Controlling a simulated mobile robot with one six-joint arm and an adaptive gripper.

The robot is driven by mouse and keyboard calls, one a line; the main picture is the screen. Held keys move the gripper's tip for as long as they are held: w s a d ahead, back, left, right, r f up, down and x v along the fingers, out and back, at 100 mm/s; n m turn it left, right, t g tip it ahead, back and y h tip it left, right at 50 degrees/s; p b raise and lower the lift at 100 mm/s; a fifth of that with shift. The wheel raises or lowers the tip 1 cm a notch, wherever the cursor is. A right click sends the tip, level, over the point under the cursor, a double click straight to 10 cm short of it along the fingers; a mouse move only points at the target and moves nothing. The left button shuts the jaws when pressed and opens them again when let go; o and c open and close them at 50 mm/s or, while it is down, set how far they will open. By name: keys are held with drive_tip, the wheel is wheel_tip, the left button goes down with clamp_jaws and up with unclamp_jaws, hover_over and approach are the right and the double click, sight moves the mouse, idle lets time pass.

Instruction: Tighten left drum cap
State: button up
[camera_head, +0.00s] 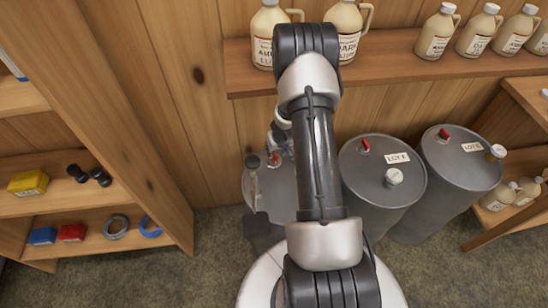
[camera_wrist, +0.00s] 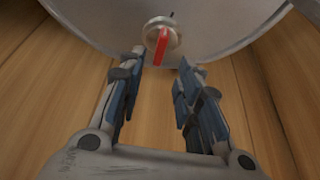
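The left drum (camera_head: 262,190) is a grey metal drum, largely hidden behind my arm in the head view. Its grey surface (camera_wrist: 215,28) fills the top of the wrist view. A round metal fitting with a red bar (camera_wrist: 162,40) sits on it, just beyond and between my fingertips. A bit of red (camera_head: 275,160) shows at my gripper in the head view. My gripper (camera_wrist: 162,68) is open, with a clear gap between the fingers and nothing held. In the head view my gripper (camera_head: 277,148) is over the left drum's far part. I cannot tell whether the fingers touch the fitting.
A middle drum (camera_head: 365,170) and a right drum (camera_head: 450,165) stand to the right, each with a red fitting and a pale cap. A wall shelf (camera_head: 400,75) with several syrup jugs is behind. A left shelf unit (camera_head: 110,200) holds tapes and small boxes.

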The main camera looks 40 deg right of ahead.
sight(274, 156)
drive_tip(key=b+x, duration=0.1)
drive_tip(key=x, duration=0.6)
drive_tip(key=shift+w+f, duration=0.2)
drive_tip(key=shift+f, duration=0.1)
drive_tip(key=shift+c, duration=0.2)
clamp_jaws()
